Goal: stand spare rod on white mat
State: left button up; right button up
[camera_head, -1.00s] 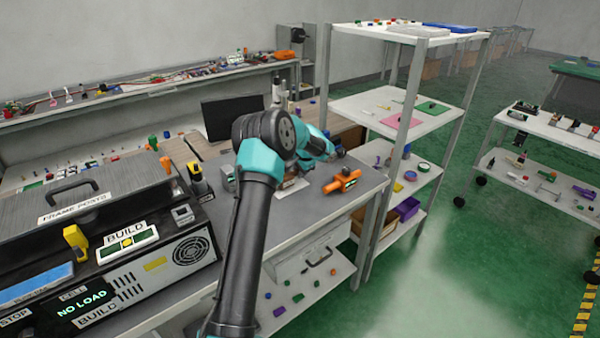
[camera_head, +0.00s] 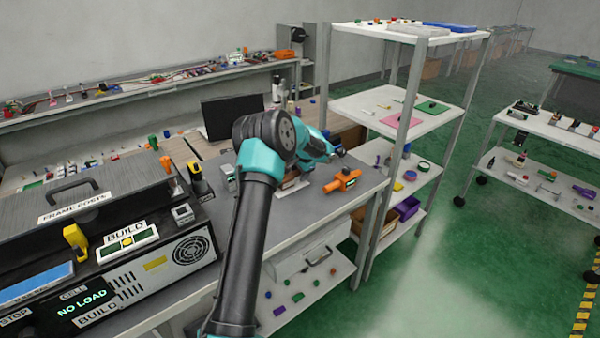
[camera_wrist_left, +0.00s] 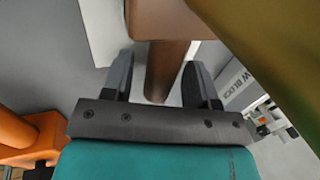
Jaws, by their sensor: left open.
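My left gripper (camera_wrist_left: 160,80) is open in the left wrist view, its two dark fingers apart. A brown rod-like piece (camera_wrist_left: 166,70) shows between the fingers, below a wider brown block (camera_wrist_left: 170,20); I cannot tell if they are joined or if the fingers touch the rod. The white mat (camera_head: 292,192) lies on the grey bench under my left arm, with a brown thing (camera_head: 291,182) over it. A white edge, likely the mat (camera_wrist_left: 95,35), shows in the wrist view. My arm hides the gripper's fingertips in the head view. My right gripper is out of view.
An orange fixture (camera_head: 343,180) stands on the bench right of the mat; an orange part (camera_wrist_left: 28,138) shows in the wrist view. A large olive surface (camera_wrist_left: 275,45) fills the wrist view's upper right. The FRAME POSTS box (camera_head: 90,200) stands left, shelving (camera_head: 400,110) right.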

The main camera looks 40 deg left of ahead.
pick_arm(q)
jog(key=v, duration=1.2)
jog(key=shift+r, duration=0.15)
dwell(0.3)
